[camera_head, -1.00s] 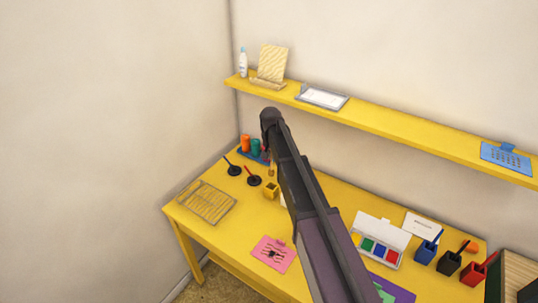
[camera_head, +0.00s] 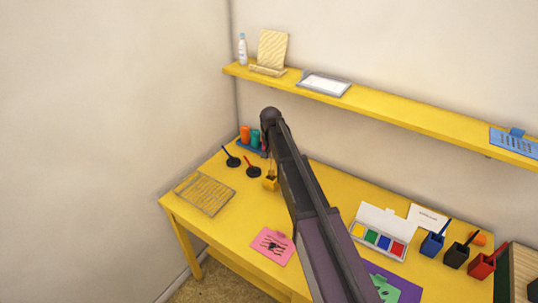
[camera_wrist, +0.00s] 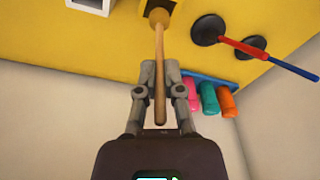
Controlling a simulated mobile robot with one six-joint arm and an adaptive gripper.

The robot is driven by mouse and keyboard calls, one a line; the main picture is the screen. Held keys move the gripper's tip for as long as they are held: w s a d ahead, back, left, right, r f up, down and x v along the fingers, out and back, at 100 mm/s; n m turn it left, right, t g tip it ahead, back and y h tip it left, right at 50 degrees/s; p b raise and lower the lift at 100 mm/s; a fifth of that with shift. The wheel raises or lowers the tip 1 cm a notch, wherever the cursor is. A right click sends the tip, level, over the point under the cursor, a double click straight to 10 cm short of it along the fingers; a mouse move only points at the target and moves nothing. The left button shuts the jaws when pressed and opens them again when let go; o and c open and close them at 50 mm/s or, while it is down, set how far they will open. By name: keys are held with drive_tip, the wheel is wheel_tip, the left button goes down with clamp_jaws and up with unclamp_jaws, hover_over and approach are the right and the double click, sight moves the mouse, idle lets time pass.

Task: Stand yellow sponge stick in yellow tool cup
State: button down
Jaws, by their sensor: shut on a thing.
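The yellow tool cup (camera_head: 270,184) stands on the yellow table beside my arm in the head view. In the wrist view its dark opening and yellow rim (camera_wrist: 146,5) are at the top edge, partly cut off. My gripper (camera_wrist: 159,75) is shut on the wooden handle of the yellow sponge stick (camera_wrist: 160,50). The stick's rounded yellow sponge end points away from my gripper and overlaps the cup opening in the wrist view. I cannot tell how deep it sits. In the head view the stick (camera_head: 271,168) appears upright just over the cup; my arm hides most of the gripper.
Orange and teal bottles (camera_head: 255,138) stand in a blue holder behind. A yellow shelf (camera_head: 400,113) runs above.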

sight(271, 170)
drive_tip(key=shift+f+b, duration=2)
drive_tip(key=shift+f, duration=0.2)
drive_tip(key=c, duration=0.7)
unclamp_jaws()
drive_tip(key=shift+s, duration=0.1)
